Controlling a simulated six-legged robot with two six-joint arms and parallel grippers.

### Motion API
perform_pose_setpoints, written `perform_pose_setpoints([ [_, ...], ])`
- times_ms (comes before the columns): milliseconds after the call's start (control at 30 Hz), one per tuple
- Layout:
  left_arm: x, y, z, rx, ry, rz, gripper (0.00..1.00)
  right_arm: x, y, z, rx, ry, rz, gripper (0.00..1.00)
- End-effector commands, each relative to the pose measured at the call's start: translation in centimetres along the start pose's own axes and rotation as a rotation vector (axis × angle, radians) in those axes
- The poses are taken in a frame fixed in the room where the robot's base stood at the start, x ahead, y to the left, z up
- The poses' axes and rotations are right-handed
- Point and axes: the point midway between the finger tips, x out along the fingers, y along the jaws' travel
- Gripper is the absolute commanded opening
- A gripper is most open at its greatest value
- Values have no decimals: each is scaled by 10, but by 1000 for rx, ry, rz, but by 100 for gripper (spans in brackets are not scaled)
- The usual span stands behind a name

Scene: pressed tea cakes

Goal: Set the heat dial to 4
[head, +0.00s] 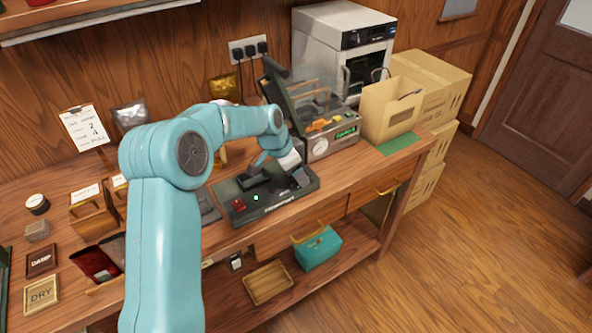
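A dark bench sealer (275,203) sits on the wooden workbench, with a red switch (238,204) at its left front. A small pale spot (255,197) shows on its top; I cannot tell whether it belongs to the heat dial, and no dial number is readable. My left arm comes in from the left and bends down over the sealer. Its gripper (300,178) is at the right part of the sealer's top, small and partly hidden by the wrist. I cannot tell whether it touches anything or is open. My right gripper is not in view.
Behind the sealer stands a grey machine (343,141) with a round white gauge and green display. A pinned note (84,128) shows 2 and 4. A paper bag (391,112) stands at right. Wooden boxes (90,215) and packets crowd the left bench.

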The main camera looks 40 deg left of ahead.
Motion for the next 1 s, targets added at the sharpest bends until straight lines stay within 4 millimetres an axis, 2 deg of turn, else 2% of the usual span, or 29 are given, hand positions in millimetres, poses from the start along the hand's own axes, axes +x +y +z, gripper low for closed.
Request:
perform_pose_setpoints([
  [167, -5, 0, -1, 0, 2, -2, 63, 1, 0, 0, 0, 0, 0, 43],
  [267, -19, -1, -1, 0, 4, -4, 63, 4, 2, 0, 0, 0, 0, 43],
  [700, -130, -1, 0, 0, 4, -4, 63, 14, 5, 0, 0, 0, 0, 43],
  [833, -151, 0, 0, 0, 2, -2, 63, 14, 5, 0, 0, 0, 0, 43],
  [1000, -162, 0, 0, 0, 1, 0, 63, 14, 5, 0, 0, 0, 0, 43],
])
